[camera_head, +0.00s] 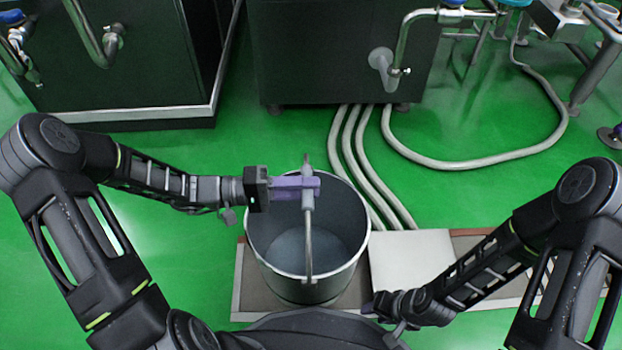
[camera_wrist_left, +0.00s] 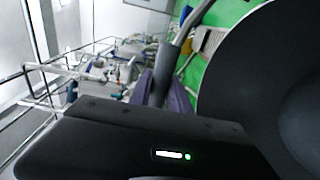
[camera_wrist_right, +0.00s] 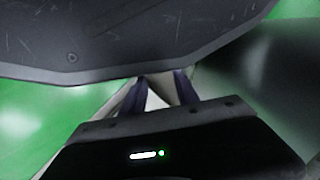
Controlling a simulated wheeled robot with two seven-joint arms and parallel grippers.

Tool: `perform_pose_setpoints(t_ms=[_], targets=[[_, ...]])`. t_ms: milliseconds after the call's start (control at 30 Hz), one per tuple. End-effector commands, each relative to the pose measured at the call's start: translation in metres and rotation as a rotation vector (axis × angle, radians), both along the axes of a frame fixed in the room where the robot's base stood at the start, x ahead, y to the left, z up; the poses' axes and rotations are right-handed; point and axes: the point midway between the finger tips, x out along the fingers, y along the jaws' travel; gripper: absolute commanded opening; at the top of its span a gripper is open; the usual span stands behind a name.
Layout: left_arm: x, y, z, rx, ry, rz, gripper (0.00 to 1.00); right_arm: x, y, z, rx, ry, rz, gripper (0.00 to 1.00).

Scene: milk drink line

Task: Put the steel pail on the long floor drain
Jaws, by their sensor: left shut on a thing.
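The steel pail (camera_head: 345,222) is upright and open at the top, and looks empty. My left gripper (camera_head: 304,187) is shut on the grip of the pail's raised handle, above the pail's opening. The handle (camera_wrist_left: 166,62) also passes between the purple fingers in the left wrist view. The long floor drain (camera_head: 246,285) runs left to right below, and the pail is over its left part. I cannot tell whether the pail's base touches the drain. My right gripper (camera_head: 374,306) is low, to the right of the pail, its fingers (camera_wrist_right: 160,90) apart and empty.
A pale plate (camera_head: 412,262) lies across the drain just right of the pail. Several pale hoses (camera_head: 362,165) run over the green floor behind it. Dark machine cabinets (camera_head: 335,55) stand at the back. Green floor is clear left of the drain.

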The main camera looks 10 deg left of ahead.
Motion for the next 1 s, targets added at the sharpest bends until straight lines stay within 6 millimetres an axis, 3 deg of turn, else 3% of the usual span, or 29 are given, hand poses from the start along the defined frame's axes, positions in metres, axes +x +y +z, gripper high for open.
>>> perform_pose_setpoints(t_ms=[233, 667, 1000], targets=[[0.001, -0.002, -0.024, -0.012, -0.009, -0.005, 0.0, 0.003, 0.0, -0.015, -0.001, -0.006, -0.003, 0.36], [0.001, -0.002, -0.028, -0.012, -0.009, -0.004, 0.0, 0.003, 0.0, -0.016, -0.001, -0.008, -0.004, 0.36], [0.001, -0.002, -0.06, -0.012, -0.009, -0.004, 0.0, 0.006, 0.0, -0.031, 0.0, -0.011, -0.007, 0.36]])
